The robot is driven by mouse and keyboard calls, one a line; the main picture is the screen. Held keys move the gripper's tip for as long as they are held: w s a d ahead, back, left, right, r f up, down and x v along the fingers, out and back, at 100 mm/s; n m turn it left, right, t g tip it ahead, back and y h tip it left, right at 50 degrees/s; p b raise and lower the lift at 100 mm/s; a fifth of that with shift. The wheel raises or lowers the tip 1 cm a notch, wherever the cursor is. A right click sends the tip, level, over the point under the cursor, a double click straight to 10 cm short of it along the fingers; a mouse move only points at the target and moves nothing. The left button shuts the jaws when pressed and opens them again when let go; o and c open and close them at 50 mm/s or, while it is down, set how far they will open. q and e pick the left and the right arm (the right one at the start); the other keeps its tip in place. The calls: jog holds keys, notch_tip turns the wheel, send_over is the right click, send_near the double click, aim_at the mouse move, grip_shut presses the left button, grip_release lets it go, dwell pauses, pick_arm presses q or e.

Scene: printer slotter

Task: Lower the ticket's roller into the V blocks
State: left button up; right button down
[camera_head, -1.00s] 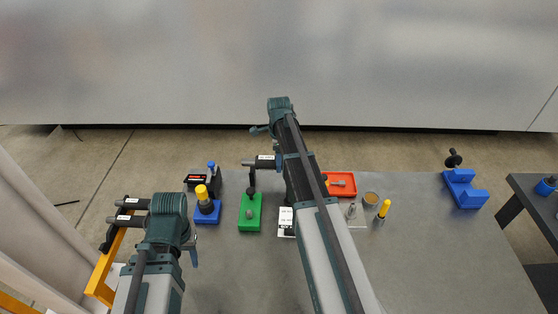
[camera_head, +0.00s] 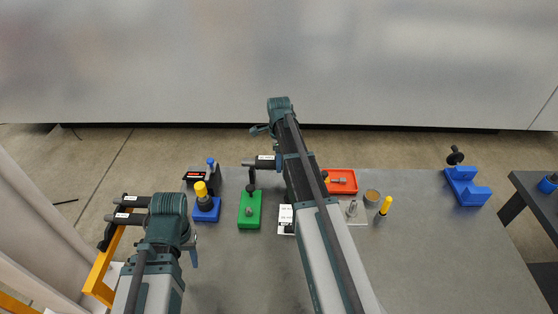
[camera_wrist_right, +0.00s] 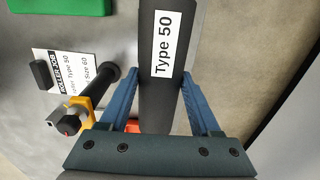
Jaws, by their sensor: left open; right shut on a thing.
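My right gripper (camera_wrist_right: 160,85) is shut on a dark grey roller (camera_wrist_right: 160,60) labelled "Type 50", with blue fingers on both sides of it. In the head view this roller (camera_head: 265,161) lies level above the far edge of the table, its bare metal end pointing left. The ticket (camera_head: 286,219) lies flat on the table; in the wrist view it reads "ROLLER JOB", Type 50, Size 60.
An orange rack (camera_head: 103,272) at left bears more labelled rollers (camera_head: 131,202). A green block (camera_head: 249,212), a blue stand (camera_head: 206,211) with a yellow-topped piece, a red tray (camera_head: 343,187) and small parts stand mid-table. The table right of my right arm is largely clear.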

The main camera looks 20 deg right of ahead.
pick_arm(q)
jog(key=shift+f+b, duration=0.65)
jog(key=shift+f, duration=0.1)
pick_arm(e)
jog(key=shift+f, duration=0.8)
grip_release()
pick_arm(q)
jog(key=shift+r, duration=0.15)
pick_arm(e)
jog(key=shift+r, duration=0.15)
pick_arm(q)
notch_tip(320, 180, up, 14)
jog(key=p, duration=1.4)
jog(key=shift+f, duration=0.2)
pick_arm(e)
notch_tip(320, 180, up, 14)
jog(key=shift+f, duration=0.15)
